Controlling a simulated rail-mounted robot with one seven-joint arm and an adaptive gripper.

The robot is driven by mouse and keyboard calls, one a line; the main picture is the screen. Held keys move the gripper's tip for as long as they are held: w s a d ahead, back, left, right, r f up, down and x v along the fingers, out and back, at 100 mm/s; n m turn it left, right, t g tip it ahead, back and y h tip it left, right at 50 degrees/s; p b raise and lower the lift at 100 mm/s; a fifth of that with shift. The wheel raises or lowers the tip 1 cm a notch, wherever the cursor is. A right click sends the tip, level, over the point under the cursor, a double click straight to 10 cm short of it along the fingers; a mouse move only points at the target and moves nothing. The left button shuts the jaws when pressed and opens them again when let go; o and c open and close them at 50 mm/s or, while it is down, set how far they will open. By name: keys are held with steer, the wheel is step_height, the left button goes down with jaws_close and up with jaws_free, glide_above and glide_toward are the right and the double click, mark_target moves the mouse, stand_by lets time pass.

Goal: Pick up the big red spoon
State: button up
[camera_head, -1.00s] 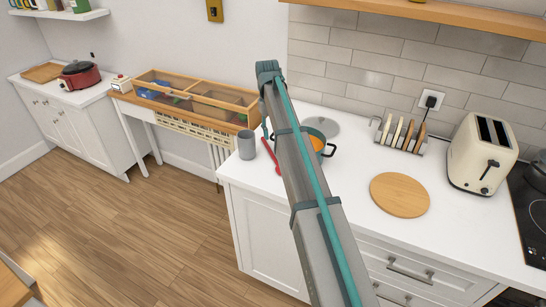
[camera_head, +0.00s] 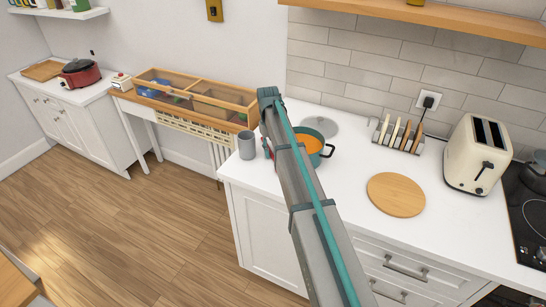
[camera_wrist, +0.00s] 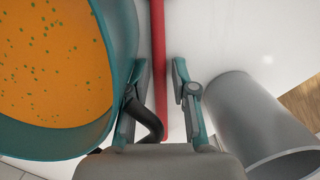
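The big red spoon (camera_wrist: 158,50) shows in the wrist view as a straight red handle running down between my two fingers. My gripper (camera_wrist: 157,100) is open, with one finger on each side of the handle and a visible gap on the right. I cannot tell whether the left finger touches it.
A teal pot (camera_head: 326,129) of orange soup stands close on one side, its dark handle (camera_wrist: 146,120) near my left finger. A grey cup (camera_head: 246,146) is close on the other side. A round wooden board (camera_head: 396,195) lies to the right on the white counter.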

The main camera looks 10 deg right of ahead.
jaws_close()
